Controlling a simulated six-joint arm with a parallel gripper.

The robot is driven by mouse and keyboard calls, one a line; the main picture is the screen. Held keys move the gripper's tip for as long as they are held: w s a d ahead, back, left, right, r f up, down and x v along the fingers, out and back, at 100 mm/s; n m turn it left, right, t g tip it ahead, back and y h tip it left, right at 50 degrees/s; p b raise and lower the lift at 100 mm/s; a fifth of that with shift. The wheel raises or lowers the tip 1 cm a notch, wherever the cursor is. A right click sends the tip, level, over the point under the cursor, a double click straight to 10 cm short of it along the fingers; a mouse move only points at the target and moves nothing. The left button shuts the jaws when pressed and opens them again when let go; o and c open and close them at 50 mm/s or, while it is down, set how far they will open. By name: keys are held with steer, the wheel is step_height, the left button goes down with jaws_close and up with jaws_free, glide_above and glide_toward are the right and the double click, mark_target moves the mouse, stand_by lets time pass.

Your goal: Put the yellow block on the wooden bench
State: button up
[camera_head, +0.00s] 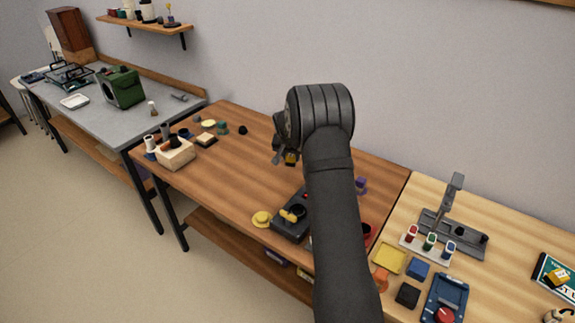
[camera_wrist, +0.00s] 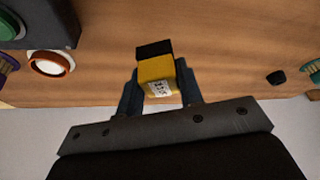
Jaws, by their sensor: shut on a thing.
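The yellow block (camera_wrist: 156,72) has a black end and a small white printed label. My gripper (camera_wrist: 159,86) is shut on it, with one dark finger on each side. In the head view the block (camera_head: 291,159) shows partly beneath my gripper (camera_head: 284,154), and my arm hides much around it. The wooden bench (camera_head: 245,178) is the brown one in the middle. The block appears over its bare middle part. I cannot tell how large the gap to the top is. In the wrist view the bench top (camera_wrist: 225,45) lies behind the block.
A black device with a yellow part (camera_head: 291,217) and a yellow round thing (camera_head: 262,219) stand near the front edge. A light wooden box (camera_head: 175,154) and several small things are at the left end. A paler bench (camera_head: 398,223) adjoins at right. The bench's middle is clear.

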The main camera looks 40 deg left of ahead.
mark_target(288, 161)
steer(key=shift+a+f, duration=0.4)
steer(key=shift+a, duration=0.1)
steer(key=shift+f, duration=1.9)
steer(key=shift+f, duration=0.15)
steer(key=o, duration=0.9)
steer(key=shift+o, duration=0.2)
steer(key=v, duration=1.2)
steer(key=shift+s, duration=0.15)
